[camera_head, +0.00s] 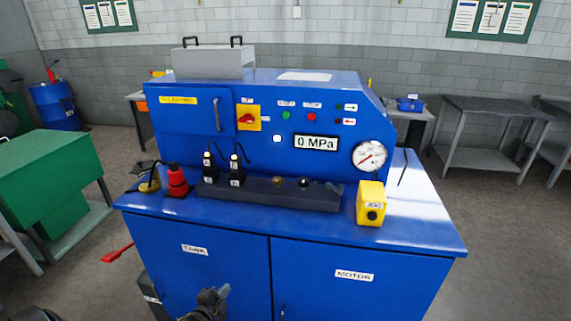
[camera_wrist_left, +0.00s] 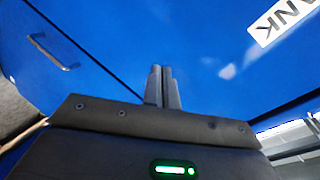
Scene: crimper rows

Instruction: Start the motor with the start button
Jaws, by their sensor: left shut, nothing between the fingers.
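The green start button (camera_head: 286,115) is on the upright blue panel of the machine (camera_head: 215,247), under a small label. The red button (camera_head: 312,117) is just to its right. My left gripper (camera_head: 222,291) is low in front of the cabinet doors, well below the panel and apart from the buttons. In the left wrist view its two fingers (camera_wrist_left: 162,86) are together with nothing between them, and the blue cabinet front is behind them. The buttons are not in the left wrist view. My right gripper does not show.
A yellow and red switch (camera_head: 247,118) is left of the buttons. The display (camera_head: 316,143) reads 0 MPa. Space before the buttons is clear.

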